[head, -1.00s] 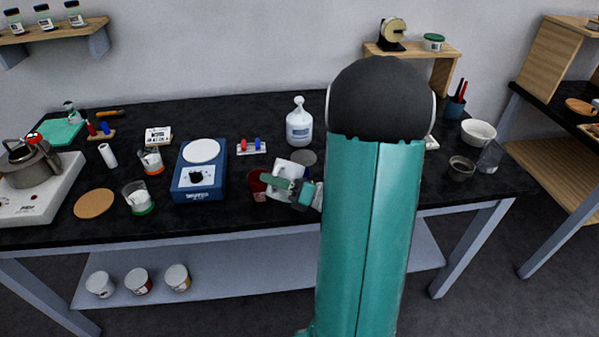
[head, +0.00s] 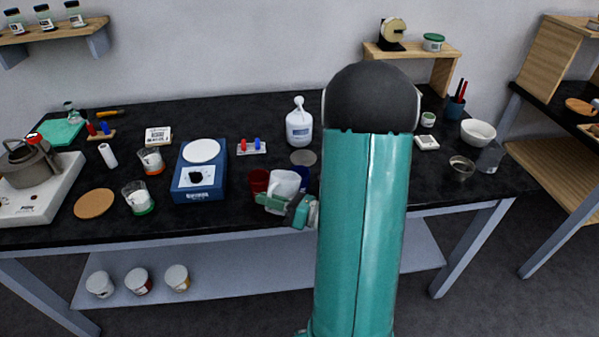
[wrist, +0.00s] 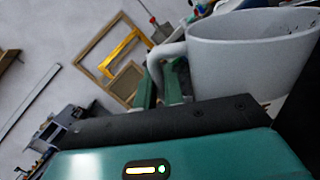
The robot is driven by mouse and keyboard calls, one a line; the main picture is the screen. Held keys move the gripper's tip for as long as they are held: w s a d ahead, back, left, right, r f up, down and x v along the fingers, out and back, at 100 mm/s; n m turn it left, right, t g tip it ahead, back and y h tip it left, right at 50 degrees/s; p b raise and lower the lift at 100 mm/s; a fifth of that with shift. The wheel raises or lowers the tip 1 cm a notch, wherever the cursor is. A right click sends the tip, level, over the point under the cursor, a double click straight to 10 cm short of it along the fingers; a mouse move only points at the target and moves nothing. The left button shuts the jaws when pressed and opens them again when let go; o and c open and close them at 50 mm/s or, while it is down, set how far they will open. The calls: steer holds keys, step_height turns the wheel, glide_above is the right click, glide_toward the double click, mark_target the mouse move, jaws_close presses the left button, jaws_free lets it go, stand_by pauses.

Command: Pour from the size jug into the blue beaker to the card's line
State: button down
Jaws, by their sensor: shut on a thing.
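The white jug (head: 284,183) is held near the bench's front edge, its open mouth facing up. My gripper (head: 272,202) is shut on its handle; in the wrist view the handle (wrist: 160,65) sits by the green fingers (wrist: 158,90) and the jug (wrist: 250,60) fills the upper right. The jug's contents cannot be seen. The blue beaker (head: 302,178) stands just right of and behind the jug, mostly hidden by the jug and my arm. A white card (head: 159,136) with dark print is at the back left; its print is too small to read.
A red beaker (head: 259,181) stands close to the left of the jug. A blue hotplate-like device (head: 200,185) is further left. A white bottle (head: 299,124) and a grey disc (head: 303,157) are behind.

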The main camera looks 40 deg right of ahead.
steer(key=s+a+f+n+g, duration=0.1)
steer(key=a+f+n, duration=0.2)
steer(key=f+n, duration=0.2)
steer(key=shift+s+a+f+n, duration=0.15)
steer(key=shift+a+f+n, duration=0.15)
steer(key=shift+a, duration=0.05)
